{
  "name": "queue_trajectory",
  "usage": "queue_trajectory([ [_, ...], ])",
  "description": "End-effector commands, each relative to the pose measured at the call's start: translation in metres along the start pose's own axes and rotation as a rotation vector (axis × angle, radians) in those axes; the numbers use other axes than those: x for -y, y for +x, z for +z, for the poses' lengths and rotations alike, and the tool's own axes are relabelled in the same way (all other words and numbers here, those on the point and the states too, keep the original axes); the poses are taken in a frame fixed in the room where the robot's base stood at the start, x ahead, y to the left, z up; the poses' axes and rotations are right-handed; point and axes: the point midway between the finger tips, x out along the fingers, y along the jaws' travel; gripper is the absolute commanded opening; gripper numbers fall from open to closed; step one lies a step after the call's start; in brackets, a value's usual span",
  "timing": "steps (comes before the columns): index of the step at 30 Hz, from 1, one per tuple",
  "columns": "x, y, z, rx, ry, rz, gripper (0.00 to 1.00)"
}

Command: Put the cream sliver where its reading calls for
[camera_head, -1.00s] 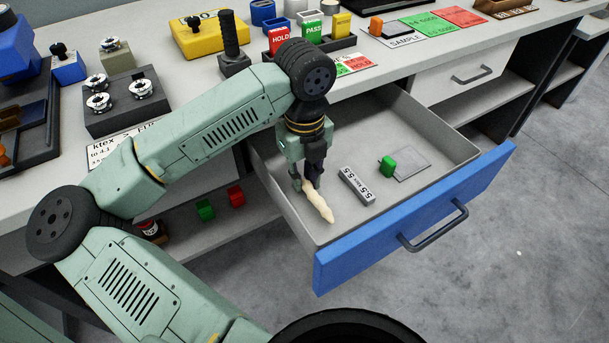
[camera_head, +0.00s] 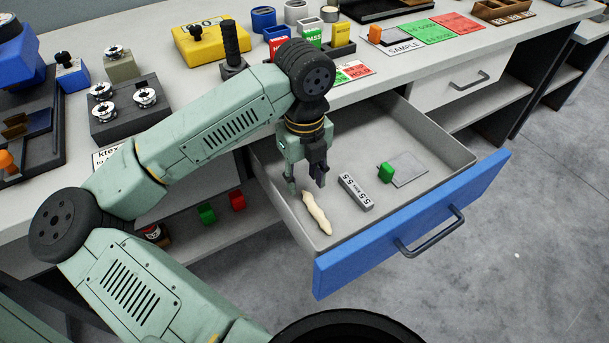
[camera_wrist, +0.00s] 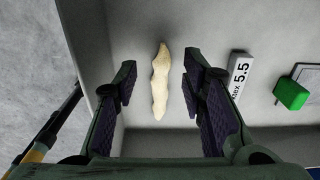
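The cream sliver (camera_head: 316,213) lies on the floor of the open blue-fronted drawer (camera_head: 418,226), near its left wall. My gripper (camera_head: 306,184) is open and empty just above and behind it. In the wrist view the sliver (camera_wrist: 160,82) lies lengthwise ahead of and between the spread fingers (camera_wrist: 158,88), touching neither. A grey bar (camera_head: 355,191) marked "ktex 5.5" lies in the drawer to the right of the sliver; it also shows in the wrist view (camera_wrist: 240,75).
A green block (camera_head: 386,172) and a grey plate (camera_head: 408,169) lie further right in the drawer. On the bench stand red HOLD (camera_head: 278,42), green PASS (camera_head: 311,36) and yellow (camera_head: 343,31) tags, and a SAMPLE mat (camera_head: 405,46) with green and red areas. Green and red blocks sit on the shelf below.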

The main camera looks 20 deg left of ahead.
Motion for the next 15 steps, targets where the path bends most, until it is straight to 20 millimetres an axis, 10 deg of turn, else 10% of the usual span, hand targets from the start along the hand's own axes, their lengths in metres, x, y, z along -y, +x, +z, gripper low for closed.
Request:
queue_trajectory([
  [15,0.0,-0.104,0.001,0.007,-0.002,0.0,0.38],
])
